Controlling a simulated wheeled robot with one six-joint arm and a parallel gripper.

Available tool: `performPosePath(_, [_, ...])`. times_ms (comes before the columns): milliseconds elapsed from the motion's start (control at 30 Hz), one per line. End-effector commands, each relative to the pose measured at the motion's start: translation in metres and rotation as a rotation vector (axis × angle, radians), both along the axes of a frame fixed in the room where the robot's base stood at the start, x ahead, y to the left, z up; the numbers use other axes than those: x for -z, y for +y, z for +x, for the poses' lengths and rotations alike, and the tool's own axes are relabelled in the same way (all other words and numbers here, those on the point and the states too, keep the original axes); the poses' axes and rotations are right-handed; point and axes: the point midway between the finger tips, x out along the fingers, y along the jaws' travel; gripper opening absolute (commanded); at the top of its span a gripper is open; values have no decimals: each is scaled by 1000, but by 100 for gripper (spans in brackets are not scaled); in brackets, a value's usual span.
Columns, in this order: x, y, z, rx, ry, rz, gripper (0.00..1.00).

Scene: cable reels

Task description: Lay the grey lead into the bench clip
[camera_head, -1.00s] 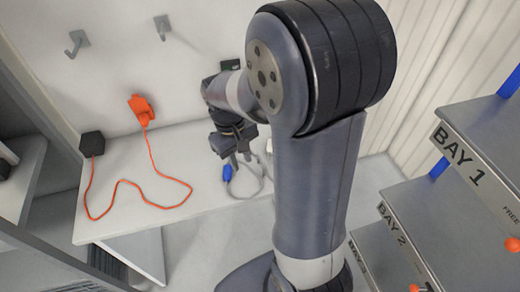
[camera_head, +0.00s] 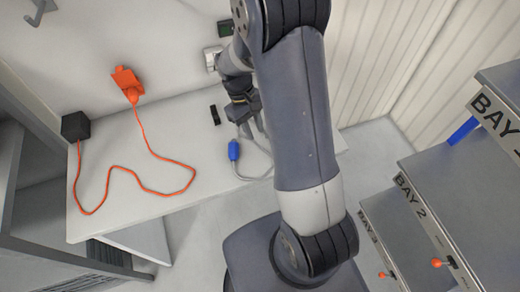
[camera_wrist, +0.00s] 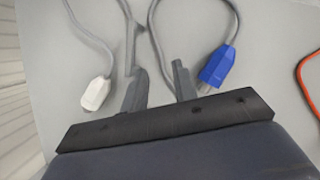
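The grey lead (camera_head: 252,178) lies on the white bench, with a blue connector (camera_head: 234,150) at one end. In the wrist view the lead (camera_wrist: 152,28) curves behind my right finger to the blue connector (camera_wrist: 216,64); a white plug (camera_wrist: 96,94) ends another grey stretch at left. My gripper (camera_head: 252,128) is over the bench beside the lead. In the wrist view its fingers (camera_wrist: 160,82) stand apart, with no lead visibly pinched. A small black piece (camera_head: 215,115) on the bench, left of my gripper, may be the bench clip; its shape is unclear.
A pale socket (camera_head: 212,58) is at the wall. Bay shelves (camera_head: 440,175) stand at right. The bench front-left is mostly clear.

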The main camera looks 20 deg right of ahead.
Motion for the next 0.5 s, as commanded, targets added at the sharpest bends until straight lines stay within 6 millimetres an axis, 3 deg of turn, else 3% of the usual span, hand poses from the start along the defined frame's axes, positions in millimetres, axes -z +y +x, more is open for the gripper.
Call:
performPosePath(33, [13,-1,-3,0,1,0,27])
performPosePath(200, [31,-4,-9,0,0,0,27])
performPosePath(500, [42,-6,-14,0,0,0,27])
